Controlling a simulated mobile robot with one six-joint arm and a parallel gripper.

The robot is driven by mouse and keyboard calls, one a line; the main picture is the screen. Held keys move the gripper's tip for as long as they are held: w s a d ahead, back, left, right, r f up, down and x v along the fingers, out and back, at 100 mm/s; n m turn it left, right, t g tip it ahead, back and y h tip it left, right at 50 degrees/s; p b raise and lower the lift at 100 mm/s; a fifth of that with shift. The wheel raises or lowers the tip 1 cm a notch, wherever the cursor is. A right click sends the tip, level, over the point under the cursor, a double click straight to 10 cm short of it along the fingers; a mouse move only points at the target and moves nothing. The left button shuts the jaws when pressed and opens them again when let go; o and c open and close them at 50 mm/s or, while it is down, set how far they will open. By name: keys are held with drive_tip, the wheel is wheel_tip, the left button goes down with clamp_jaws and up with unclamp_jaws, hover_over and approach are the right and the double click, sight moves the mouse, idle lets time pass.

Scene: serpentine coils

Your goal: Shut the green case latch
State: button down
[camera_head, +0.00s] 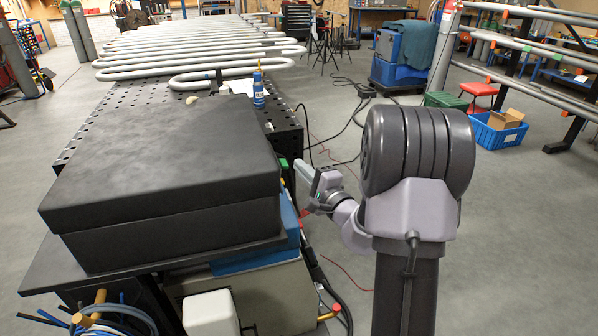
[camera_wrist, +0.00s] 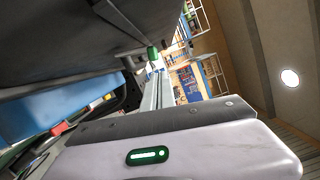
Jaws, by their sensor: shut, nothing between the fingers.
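The large black case (camera_head: 165,165) lies on a dark surface at the left, its lid down on its base with a seam between them. In the wrist view the case (camera_wrist: 60,40) fills the upper left. The small green latch (camera_head: 283,163) is on its right side near the far corner. It also shows in the wrist view (camera_wrist: 152,53), sticking out beside the seam; I cannot tell whether it is fastened. My gripper (camera_head: 297,165) is shut and empty, its tips just right of the latch. In the wrist view its fingers (camera_wrist: 157,88) point toward the latch; contact cannot be made out.
A perforated black table (camera_head: 130,98) carries a blue bottle (camera_head: 258,88) and long serpentine pipe coils (camera_head: 200,52) behind the case. A blue and cream unit (camera_head: 262,290) stands below the case. Cables lie on the floor to the right. A blue crate (camera_head: 497,132) stands farther right.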

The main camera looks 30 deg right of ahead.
drive_tip(key=s+d+f, duration=0.1)
drive_tip(key=s+d, duration=0.1)
drive_tip(key=s, duration=0.8)
drive_tip(key=shift+s, duration=0.4)
drive_tip(key=shift+f, duration=0.1)
